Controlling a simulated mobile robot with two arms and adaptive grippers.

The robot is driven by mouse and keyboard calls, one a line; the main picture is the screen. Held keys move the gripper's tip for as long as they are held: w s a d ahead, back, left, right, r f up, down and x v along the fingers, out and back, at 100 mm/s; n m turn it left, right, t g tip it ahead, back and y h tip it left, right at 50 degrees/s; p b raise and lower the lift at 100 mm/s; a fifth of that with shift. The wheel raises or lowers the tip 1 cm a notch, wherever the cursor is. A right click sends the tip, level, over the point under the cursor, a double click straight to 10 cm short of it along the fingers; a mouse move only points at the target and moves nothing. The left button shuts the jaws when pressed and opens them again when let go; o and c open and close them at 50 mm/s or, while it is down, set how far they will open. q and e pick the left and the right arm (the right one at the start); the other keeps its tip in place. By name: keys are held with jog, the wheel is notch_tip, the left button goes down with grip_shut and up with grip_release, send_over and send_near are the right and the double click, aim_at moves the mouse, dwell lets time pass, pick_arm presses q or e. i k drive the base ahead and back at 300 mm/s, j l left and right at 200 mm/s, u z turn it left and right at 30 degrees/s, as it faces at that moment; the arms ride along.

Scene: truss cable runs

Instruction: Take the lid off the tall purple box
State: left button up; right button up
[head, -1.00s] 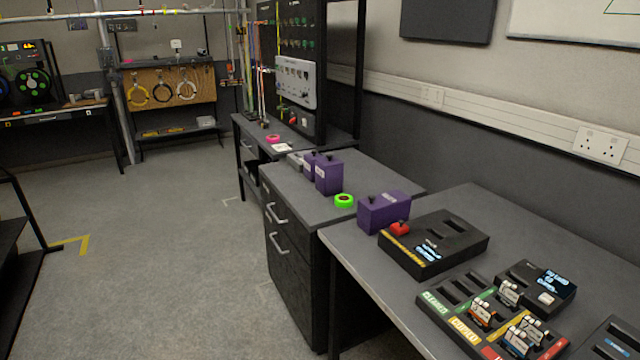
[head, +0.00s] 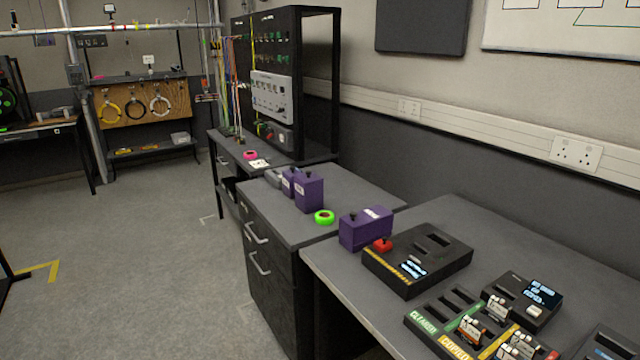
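Several purple boxes stand ahead of me in the head view. The tall purple box (head: 309,193) stands upright on the drawer cabinet, with a small dark knob on top. A smaller purple box (head: 289,181) is just behind it to the left. I cannot make out a lid seam on the tall box. Neither of my grippers shows in this view.
A black device with a red knob (head: 417,265) and a slotted tray (head: 470,325) occupy the near bench (head: 460,215). The drawer cabinet (head: 268,255) stands beside open floor (head: 130,260) on the left.

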aim_at(309, 177)
jog(key=i+j+z, duration=0.15)
jog(key=z, duration=0.25)
jog(key=i+j+z, duration=0.3)
jog(key=z, duration=0.15)
jog(key=i, duration=0.05)
